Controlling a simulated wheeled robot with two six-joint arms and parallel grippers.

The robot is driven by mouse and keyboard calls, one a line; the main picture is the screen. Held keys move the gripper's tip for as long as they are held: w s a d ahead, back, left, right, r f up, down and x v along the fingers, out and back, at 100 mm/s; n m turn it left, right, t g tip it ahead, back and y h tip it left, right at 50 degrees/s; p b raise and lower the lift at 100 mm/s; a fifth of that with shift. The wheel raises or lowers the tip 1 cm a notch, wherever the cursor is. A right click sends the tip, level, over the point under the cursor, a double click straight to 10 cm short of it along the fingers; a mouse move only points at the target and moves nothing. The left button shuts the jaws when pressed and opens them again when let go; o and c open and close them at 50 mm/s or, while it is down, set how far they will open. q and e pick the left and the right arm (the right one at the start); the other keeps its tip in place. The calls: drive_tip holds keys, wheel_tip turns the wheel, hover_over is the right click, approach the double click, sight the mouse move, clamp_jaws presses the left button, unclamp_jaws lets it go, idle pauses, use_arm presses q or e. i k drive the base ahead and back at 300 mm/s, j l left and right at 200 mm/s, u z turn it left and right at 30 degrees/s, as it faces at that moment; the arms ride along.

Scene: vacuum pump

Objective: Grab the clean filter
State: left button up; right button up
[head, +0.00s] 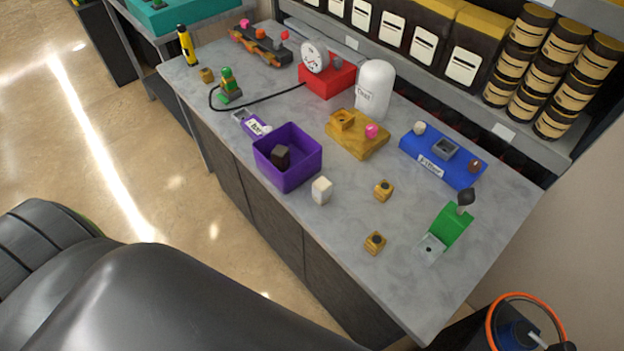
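A white block (322,190), which looks like the clean filter, stands on the grey counter (330,250) just right of a purple bin (292,179). A dark block (281,156), perhaps a used filter, lies inside the bin. A blue base (428,163) labelled "Filter" sits to the right, with a grey square socket (446,148), a pale knob and a brown knob on it. Neither of my grippers is in view. Only a large dark part of my own body fills the lower left.
A green stand (450,228), two small wooden blocks (383,189) (375,242), a wooden base (358,137), a white tank (375,88) and a red gauge base (327,78) stand on the counter. Shelves (400,60) line the back.

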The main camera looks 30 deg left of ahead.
sight(322, 188)
drive_tip(key=k+l+u, duration=0.15)
drive_tip(key=u, duration=0.35)
drive_tip(key=k+l+u, duration=0.1)
drive_tip(key=u, duration=0.4)
drive_tip(key=k, duration=0.1)
